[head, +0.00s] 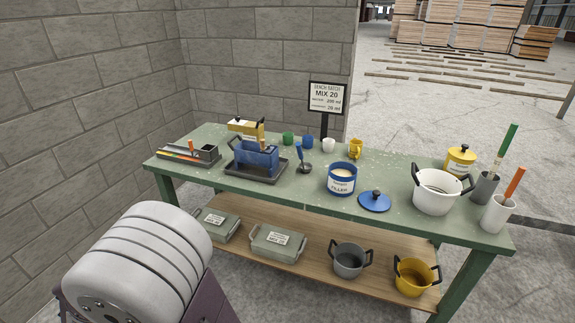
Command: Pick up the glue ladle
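A small ladle (304,168) with a blue handle and a dark bowl stands on the green workbench (225,135), near its middle. Its handle points up and leans slightly left. It stands between a blue box-like container in a dark tray and an open blue-and-white tub labelled FILLER. I take it to be the glue ladle. Nothing covers it in the head view. Neither of my grippers shows in this view.
Close around the ladle are the tray (283,175), the filler tub (342,180) and several small cups. A blue lid (375,201) and white pot (436,197) stand to the right. A sign (326,98) rises behind. The lower shelf (320,277) holds bins and pots.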

